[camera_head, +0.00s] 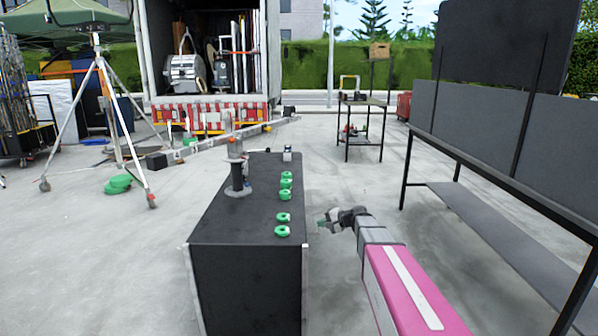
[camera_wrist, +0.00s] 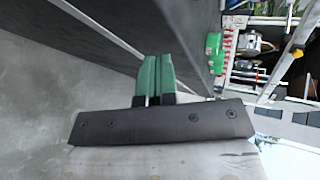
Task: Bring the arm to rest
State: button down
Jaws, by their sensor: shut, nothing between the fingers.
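My gripper (camera_head: 322,222) is just right of the black cart's right edge in the head view, held out over the floor side. In the wrist view its two green fingers (camera_wrist: 157,76) lie together, shut with nothing between them. My pink and grey arm reaches in from the lower right of the head view. The black-topped cart (camera_head: 225,222) stands in the middle. The gripper is apart from the things on it, as far as I can tell.
A black shelf rack (camera_head: 470,150) stands at the right. A small table (camera_head: 362,102) stands behind. Bare concrete lies between cart and rack.

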jog(key=s+d+f+n+g+h, duration=0.2)
jog(key=s+d+f+h, duration=0.1)
jog(key=s, duration=0.7)
jog(key=s+d+f+n+g+h, duration=0.2)
jog(key=s+h, duration=0.3)
jog(key=s, duration=0.5)
jog(key=s+d+f+n+g+h, duration=0.2)
jog(key=s+d+f+h, duration=0.1)
jog(key=s, duration=0.7)
notch_tip(320, 180, down, 2)
jog(key=shift+d+f+h, duration=0.1)
jog(key=shift+d+h, duration=0.3)
jog(key=shift+d, duration=0.15)
